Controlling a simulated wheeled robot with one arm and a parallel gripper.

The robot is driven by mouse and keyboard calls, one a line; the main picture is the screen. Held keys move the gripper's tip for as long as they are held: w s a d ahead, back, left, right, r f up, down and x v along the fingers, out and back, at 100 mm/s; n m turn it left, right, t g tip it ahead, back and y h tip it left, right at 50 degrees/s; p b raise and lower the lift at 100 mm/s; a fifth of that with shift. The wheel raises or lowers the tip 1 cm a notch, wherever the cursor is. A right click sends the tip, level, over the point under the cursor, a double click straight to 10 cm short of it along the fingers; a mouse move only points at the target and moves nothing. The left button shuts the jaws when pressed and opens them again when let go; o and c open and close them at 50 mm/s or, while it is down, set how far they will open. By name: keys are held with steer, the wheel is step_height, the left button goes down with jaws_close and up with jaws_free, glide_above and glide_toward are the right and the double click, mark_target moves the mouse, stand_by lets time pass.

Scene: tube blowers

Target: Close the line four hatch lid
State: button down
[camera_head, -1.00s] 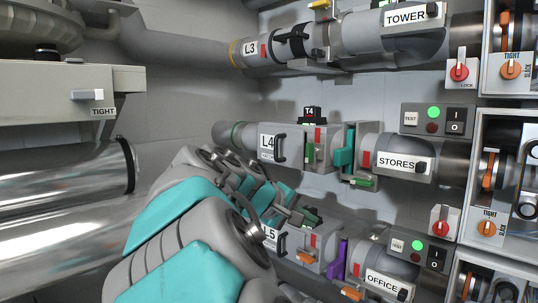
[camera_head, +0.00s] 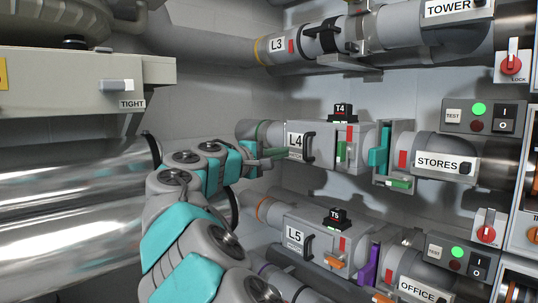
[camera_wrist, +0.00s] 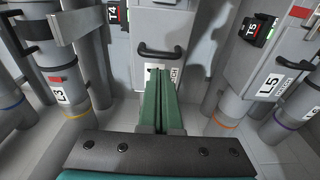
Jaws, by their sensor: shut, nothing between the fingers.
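The line four hatch lid (camera_head: 322,138) is a grey panel with an L4 label and a black handle (camera_head: 308,147), on the tube below the T4 tag. It looks flat against its housing, but I cannot tell whether it is fully shut. My gripper (camera_head: 280,153) is just left of the L4 label in the head view, its green fingers shut and empty. In the wrist view, the fingers of my gripper (camera_wrist: 157,74) point at the L4 panel (camera_wrist: 160,22), just below its handle (camera_wrist: 159,52) and partly covering the label. Contact with the panel cannot be told.
The L5 unit (camera_head: 320,235) sits below L4 and the L3 tube (camera_head: 285,48) above. The STORES tube (camera_head: 443,150) and a switch box (camera_head: 482,116) lie to the right. Shiny ducts (camera_head: 70,190) and a TIGHT housing (camera_head: 80,85) stand at the left.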

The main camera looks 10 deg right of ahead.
mark_target(304, 148)
steer(key=x, duration=0.7)
steer(key=shift+s, duration=0.1)
steer(key=shift+d, duration=0.1)
steer(key=shift+d+p, duration=0.3)
steer(key=shift+d, duration=0.55)
